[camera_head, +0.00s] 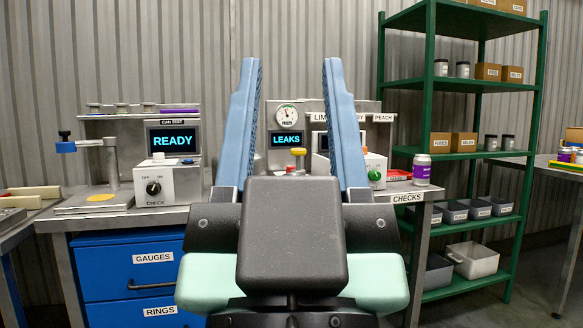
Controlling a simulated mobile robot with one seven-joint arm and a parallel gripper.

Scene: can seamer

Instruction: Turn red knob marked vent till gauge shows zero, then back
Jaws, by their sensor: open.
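My gripper (291,66) is in the middle foreground, its two long blue fingers pointing up and wide apart, with nothing between them. A yellow knob (298,152) shows below the display. A small red part (291,169) shows just below and left of it, perhaps the red knob; no vent mark is readable. My gripper hides much of the tester's lower part.
Left on the bench (205,214) are a READY display (172,140), a white box with a black dial (153,188) and a clamp stand (112,162). A green shelf (428,100) stands behind right.

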